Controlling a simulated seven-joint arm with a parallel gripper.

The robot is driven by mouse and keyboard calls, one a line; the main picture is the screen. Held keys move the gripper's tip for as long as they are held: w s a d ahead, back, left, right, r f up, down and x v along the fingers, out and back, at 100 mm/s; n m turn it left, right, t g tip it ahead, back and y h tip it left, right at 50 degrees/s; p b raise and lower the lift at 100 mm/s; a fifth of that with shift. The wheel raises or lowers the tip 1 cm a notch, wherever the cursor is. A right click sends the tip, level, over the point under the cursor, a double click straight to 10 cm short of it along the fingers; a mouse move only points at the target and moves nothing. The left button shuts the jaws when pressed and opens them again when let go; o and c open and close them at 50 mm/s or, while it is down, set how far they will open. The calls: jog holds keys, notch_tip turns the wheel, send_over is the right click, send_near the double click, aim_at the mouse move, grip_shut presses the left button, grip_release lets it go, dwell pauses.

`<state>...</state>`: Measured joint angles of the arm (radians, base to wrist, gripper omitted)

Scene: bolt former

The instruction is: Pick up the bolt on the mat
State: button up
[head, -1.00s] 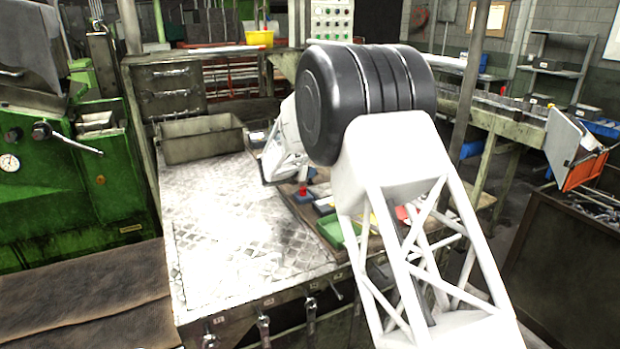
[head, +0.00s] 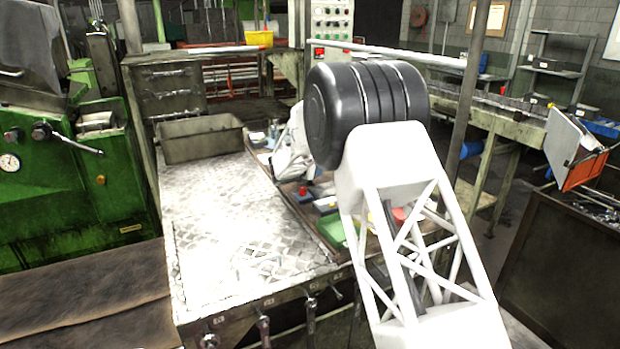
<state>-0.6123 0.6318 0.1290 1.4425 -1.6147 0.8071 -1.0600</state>
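I cannot make out the bolt in the head view. The bench's right strip (head: 318,237) is a dark work surface with small coloured items, partly covered by my arm; I cannot tell whether a mat lies there. My gripper (head: 284,174) is at the end of my white wrist, low over the back part of this strip. It is small and half hidden by my arm's large black joint. Its fingers do not show clearly, and I cannot see anything held.
A red-topped blue item (head: 303,194) and a green tray (head: 331,230) lie near the gripper. A grey metal bin (head: 202,139) stands at the back left of the bench. The bright metal plate (head: 225,225) is clear. A green machine (head: 65,190) stands left.

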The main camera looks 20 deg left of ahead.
dwell(0.6)
grip_shut()
